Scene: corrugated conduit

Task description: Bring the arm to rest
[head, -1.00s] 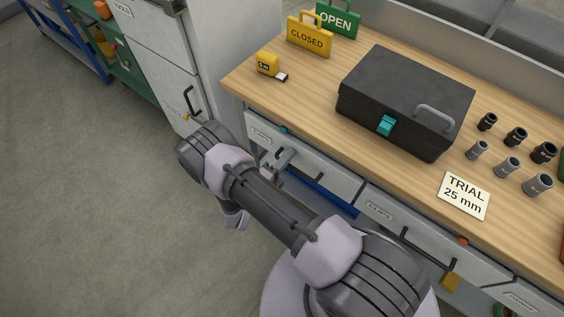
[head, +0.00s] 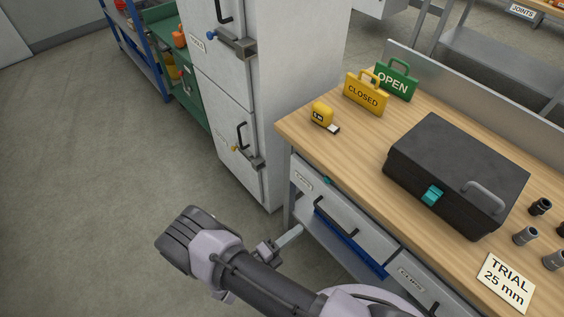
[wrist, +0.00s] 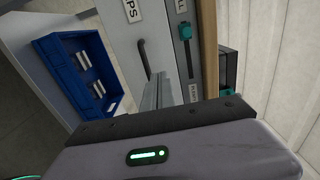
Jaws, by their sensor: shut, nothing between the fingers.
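My arm is bent low in front of the workbench in the head view. My gripper (head: 292,235) shows there as a small grey tip beside the bench's left drawer, partly hidden by my arm. In the wrist view my gripper (wrist: 163,90) has its grey fingers together, with nothing between them. They point toward the drawer fronts. I cannot tell how close the fingertips are to the drawer.
A blue crate (wrist: 72,62) sits below the drawers. A grey cabinet (head: 240,150) stands behind. Floor at left is clear.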

